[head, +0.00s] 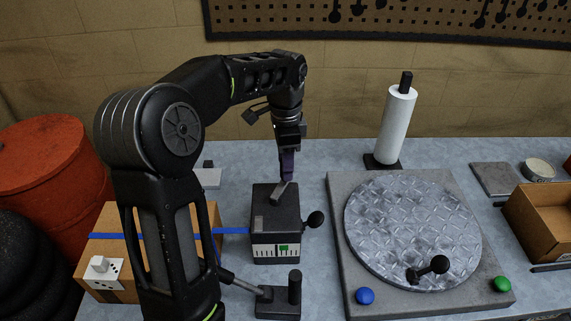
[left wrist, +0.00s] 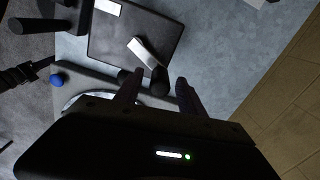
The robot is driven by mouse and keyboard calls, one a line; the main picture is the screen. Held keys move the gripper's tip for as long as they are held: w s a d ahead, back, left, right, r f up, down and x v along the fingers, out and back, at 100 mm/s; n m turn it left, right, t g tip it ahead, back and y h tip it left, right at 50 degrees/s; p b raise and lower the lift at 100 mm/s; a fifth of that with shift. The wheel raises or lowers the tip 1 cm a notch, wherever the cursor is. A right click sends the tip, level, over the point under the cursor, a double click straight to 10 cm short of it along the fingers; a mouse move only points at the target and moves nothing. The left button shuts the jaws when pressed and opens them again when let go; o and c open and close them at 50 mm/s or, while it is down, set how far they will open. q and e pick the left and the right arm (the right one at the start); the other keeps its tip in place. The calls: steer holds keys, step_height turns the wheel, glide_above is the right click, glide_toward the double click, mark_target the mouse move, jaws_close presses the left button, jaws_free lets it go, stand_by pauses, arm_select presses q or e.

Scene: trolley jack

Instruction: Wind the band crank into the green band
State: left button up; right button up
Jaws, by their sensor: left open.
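The band crank's grey arm (head: 283,190) lies on top of a black box (head: 274,211). A white scale (head: 265,251) with a green band (head: 284,248) is on the box's front; I cannot make out its pointer. A black ball knob (head: 315,219) sticks out of the box's right side. My left gripper (head: 286,178) points down over the crank, open. In the left wrist view, the crank's black handle (left wrist: 160,80) shows between the two spread fingers, at the end of the grey arm (left wrist: 145,51). Whether the fingers touch it I cannot tell. My right gripper is out of view.
Right of the box is a grey base (head: 340,228) with a round metal plate (head: 412,235), a blue ball (head: 365,296) and a green ball (head: 502,284). A black post fixture (head: 294,290) stands in front. A white roll (head: 396,125) stands behind; a cardboard box (head: 100,221) is left.

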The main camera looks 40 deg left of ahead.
arm_select(q)
steer(key=shift+f, duration=0.6)
jaws_close()
stand_by(1.1)
